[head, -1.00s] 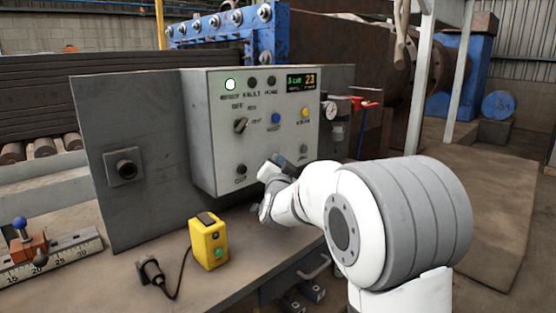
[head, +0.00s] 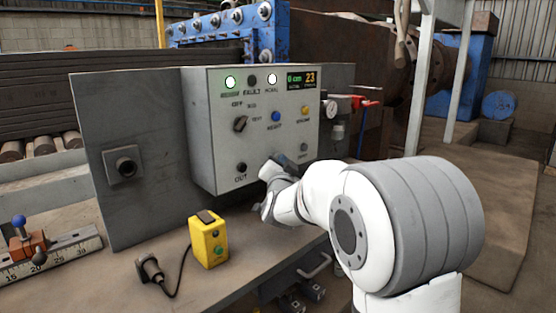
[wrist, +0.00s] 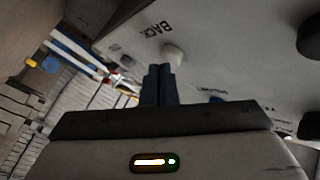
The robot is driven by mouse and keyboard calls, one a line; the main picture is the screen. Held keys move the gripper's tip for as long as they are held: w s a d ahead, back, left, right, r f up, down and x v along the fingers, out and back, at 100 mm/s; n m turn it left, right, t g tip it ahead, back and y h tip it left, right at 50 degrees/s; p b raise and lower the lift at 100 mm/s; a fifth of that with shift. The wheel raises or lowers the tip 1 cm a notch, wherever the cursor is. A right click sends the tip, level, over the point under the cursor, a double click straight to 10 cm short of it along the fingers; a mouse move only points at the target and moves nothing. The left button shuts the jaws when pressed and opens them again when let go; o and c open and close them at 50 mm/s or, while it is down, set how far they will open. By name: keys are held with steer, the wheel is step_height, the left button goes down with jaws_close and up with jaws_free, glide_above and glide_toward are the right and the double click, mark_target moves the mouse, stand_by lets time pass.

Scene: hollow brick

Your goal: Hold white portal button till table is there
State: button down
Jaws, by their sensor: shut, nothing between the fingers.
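A grey control panel (head: 215,160) carries several buttons, lamps and a small display. The white button (wrist: 172,52), beside the word BACK, is at my fingertips in the wrist view; in the head view my arm's end hides it. My gripper (wrist: 159,72) is shut with nothing between its fingers. The fingertips overlap the button's lower edge in the picture and seem to touch it. In the head view my gripper (head: 284,160) is at the panel's lower right. The third lamp (head: 272,79), marked HOME, is lit white. The display (head: 301,80) seems to read 0 cm and 23.
A blue button (head: 276,117), a yellow button (head: 305,110), a grey button (head: 304,147), a black OUT button (head: 241,168) and a rotary knob (head: 240,124) sit on the panel. A yellow box (head: 209,240) with a cable stands on the bench below.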

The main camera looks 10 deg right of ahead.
steer(key=shift+s+d, duration=0.3)
steer(key=shift+s, duration=0.15)
steer(key=shift+b, duration=0.3)
steer(key=s+d+b, duration=0.1)
steer(key=s, duration=0.1)
steer(key=s+d+b, duration=0.2)
steer(key=s+r+n+g+y+p, duration=0.1)
steer(key=s+n+g+p, duration=0.3)
steer(key=s+g+p, duration=0.4)
steer(key=s+r+n+g+y+p, duration=0.2)
steer(key=s+n+g+p, duration=0.3)
steer(key=s+p, duration=1.3)
steer(key=s+g, duration=0.3)
steer(key=s, duration=0.6)
steer(key=shift+s+r+g, duration=0.3)
steer(key=shift+r+g, duration=0.1)
